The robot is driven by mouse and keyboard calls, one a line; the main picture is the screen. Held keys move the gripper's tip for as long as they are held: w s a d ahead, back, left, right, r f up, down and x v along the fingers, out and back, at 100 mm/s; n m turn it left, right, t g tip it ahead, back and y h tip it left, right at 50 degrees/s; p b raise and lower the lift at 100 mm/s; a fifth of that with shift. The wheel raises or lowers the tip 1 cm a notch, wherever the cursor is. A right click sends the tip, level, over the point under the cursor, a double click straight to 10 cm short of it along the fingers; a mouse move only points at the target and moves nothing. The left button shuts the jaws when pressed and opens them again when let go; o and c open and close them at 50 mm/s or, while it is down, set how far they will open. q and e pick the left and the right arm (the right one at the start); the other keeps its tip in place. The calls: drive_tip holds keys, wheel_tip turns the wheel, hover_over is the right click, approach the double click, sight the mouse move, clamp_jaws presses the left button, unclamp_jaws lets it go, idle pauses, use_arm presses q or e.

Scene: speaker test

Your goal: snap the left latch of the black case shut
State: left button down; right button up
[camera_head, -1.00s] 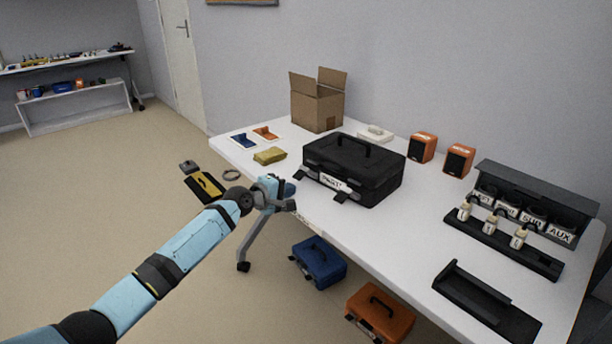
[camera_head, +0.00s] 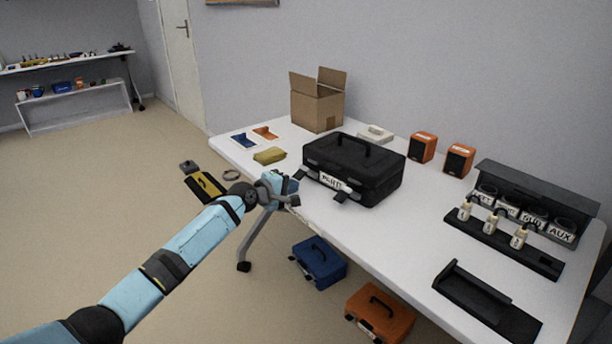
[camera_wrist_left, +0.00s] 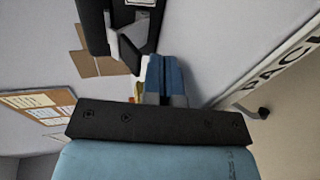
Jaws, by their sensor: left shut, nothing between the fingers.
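The black case (camera_head: 362,170) stands closed on the white table, its handle on top and a white label on its front. Its left latch (camera_head: 303,174) sticks out from the front, left of the label; the right latch (camera_head: 341,197) also sticks out. My left gripper (camera_head: 292,186) is shut and empty, just in front of and below the left latch; I cannot tell whether they touch. In the left wrist view the shut blue fingers (camera_wrist_left: 165,80) are close beside a black latch (camera_wrist_left: 124,52) of the case (camera_wrist_left: 92,25). My right gripper is not in view.
A cardboard box (camera_head: 317,108) stands behind the case and a yellow cloth-like item (camera_head: 269,156) lies to its left. Orange speakers (camera_head: 423,147) and a black rack (camera_head: 540,200) stand to the right.

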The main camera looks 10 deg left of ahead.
use_arm(q)
drive_tip(key=shift+w+d+r, duration=0.25)
drive_tip(key=shift+w+d, duration=0.1)
drive_tip(key=shift+w, duration=0.2)
idle(0.5)
drive_tip(key=shift+p+v, duration=1)
drive_tip(key=shift+v, duration=0.2)
drive_tip(key=s, duration=0.1)
drive_tip(key=s+a+p, duration=0.2)
drive_tip(key=s, duration=0.1)
drive_tip(key=shift+a+f, duration=0.25)
drive_tip(key=shift+f, duration=0.05)
